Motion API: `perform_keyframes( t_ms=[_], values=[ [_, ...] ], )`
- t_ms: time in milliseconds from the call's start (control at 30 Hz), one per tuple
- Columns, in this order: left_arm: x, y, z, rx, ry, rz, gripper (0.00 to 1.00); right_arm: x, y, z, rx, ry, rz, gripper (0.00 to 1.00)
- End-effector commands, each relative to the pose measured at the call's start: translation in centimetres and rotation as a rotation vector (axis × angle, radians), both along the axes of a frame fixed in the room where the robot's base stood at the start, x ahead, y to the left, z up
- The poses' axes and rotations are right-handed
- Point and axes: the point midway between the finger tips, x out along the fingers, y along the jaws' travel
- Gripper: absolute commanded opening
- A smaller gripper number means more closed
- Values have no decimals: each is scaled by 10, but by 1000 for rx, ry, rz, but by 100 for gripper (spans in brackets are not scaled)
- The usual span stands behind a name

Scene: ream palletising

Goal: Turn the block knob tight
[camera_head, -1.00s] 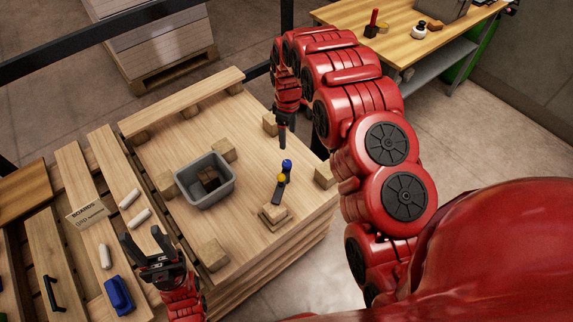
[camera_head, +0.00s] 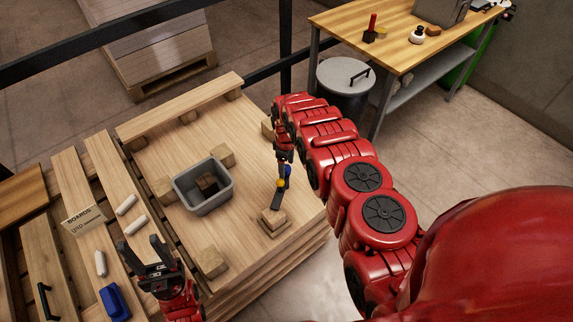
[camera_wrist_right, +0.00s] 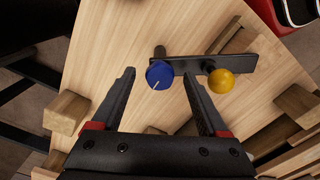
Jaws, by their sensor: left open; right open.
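A blue knob (camera_wrist_right: 159,74) with a pale line on its face stands beside one end of a dark bar (camera_wrist_right: 187,65). A yellow knob (camera_wrist_right: 221,81) sits nearer the bar's other end. In the head view the bar (camera_head: 276,201) leans by a small wooden block (camera_head: 273,220), with the yellow knob (camera_head: 281,183) and part of the blue knob (camera_head: 288,170) showing. My right gripper (camera_wrist_right: 158,77) is open, and the blue knob shows between its fingertips; I cannot tell if they touch it. My left gripper (camera_head: 142,249) is open and empty at the pallet's near left.
A grey bin (camera_head: 188,208) holding a dark block stands on the wooden deck (camera_head: 240,230). Wooden blocks (camera_head: 211,261) sit around the deck. White cylinders, a boards sign (camera_head: 82,218) and a blue item (camera_head: 114,301) lie at the left. A lidded drum (camera_head: 345,77) stands behind.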

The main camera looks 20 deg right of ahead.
Motion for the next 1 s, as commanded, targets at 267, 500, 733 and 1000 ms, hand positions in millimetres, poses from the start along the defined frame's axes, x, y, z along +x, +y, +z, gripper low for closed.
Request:
perform_keyframes(
  t_ms=[267,500,733,1000],
  values=[
    [0,0,0,0,0,0,50,0,0,-1,0,0,0,77],
    [0,0,0,0,0,0,50,0,0,-1,0,0,0,37],
    [0,0,0,0,0,0,50,0,0,-1,0,0,0,0],
    [0,0,-1,0,0,0,50,0,0,-1,0,0,-20,0]
  ],
)
